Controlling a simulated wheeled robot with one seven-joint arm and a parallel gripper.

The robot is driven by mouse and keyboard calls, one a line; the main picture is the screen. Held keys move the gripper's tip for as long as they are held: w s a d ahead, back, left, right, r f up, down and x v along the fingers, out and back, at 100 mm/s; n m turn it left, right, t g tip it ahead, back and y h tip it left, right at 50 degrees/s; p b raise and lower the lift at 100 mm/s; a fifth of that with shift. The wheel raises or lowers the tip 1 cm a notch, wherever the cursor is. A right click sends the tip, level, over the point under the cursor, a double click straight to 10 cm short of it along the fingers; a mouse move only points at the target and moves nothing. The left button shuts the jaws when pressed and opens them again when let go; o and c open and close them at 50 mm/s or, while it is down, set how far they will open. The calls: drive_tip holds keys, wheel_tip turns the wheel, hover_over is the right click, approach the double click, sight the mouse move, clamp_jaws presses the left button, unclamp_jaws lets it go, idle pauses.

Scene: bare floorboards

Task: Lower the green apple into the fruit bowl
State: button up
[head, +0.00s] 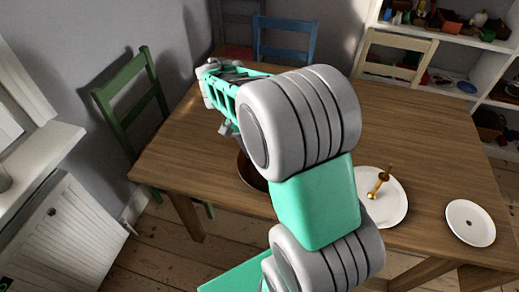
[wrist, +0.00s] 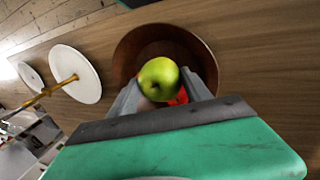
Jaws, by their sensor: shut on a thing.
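The green apple (wrist: 158,78) shows in the wrist view between the two fingers of my gripper (wrist: 163,90), which is shut on it. The brown fruit bowl (wrist: 128,52) lies behind the apple in that view, with the apple in front of its opening. I cannot tell how high the apple is above the bowl. In the head view only a dark edge of the bowl (head: 250,174) shows, as my arm covers the rest. The apple is hidden there. Something red shows by the fingers below the apple.
The wooden table (head: 430,130) carries a white plate (head: 392,208) with a golden upright object (head: 378,184) and a smaller white plate (head: 470,222) at right. Green (head: 130,95), blue (head: 285,40) and cream (head: 398,55) chairs stand around it. The table's right rear is clear.

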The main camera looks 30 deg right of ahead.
drive_tip(key=b, duration=0.4)
hover_over(259, 178)
drive_tip(key=shift+d+f, duration=0.1)
drive_tip(key=shift+f, duration=2.35)
drive_tip(key=shift+f+b, duration=1.2)
drive_tip(key=shift+f, duration=0.85)
drive_tip(key=o, duration=1.5)
drive_tip(key=p+v, duration=0.1)
drive_tip(key=v, duration=0.7)
drive_tip(key=shift+s+r+p, duration=0.1)
drive_tip(key=shift+s+p, duration=0.05)
drive_tip(key=shift+p, duration=0.25)
drive_tip(key=s+a+r+n+t+y+p, duration=0.2)
drive_tip(key=s+a+r+n+t+p, duration=0.3)
drive_tip(key=s+a+r+n, duration=0.2)
drive_tip(key=s+a+n, duration=0.1)
drive_tip(key=s+a, duration=0.1)
drive_tip(key=a, duration=0.1)
drive_tip(key=shift+a+r+n+t+p, duration=0.2)
drive_tip(key=shift+n+t+p, duration=0.1)
drive_tip(key=shift+n, duration=0.1)
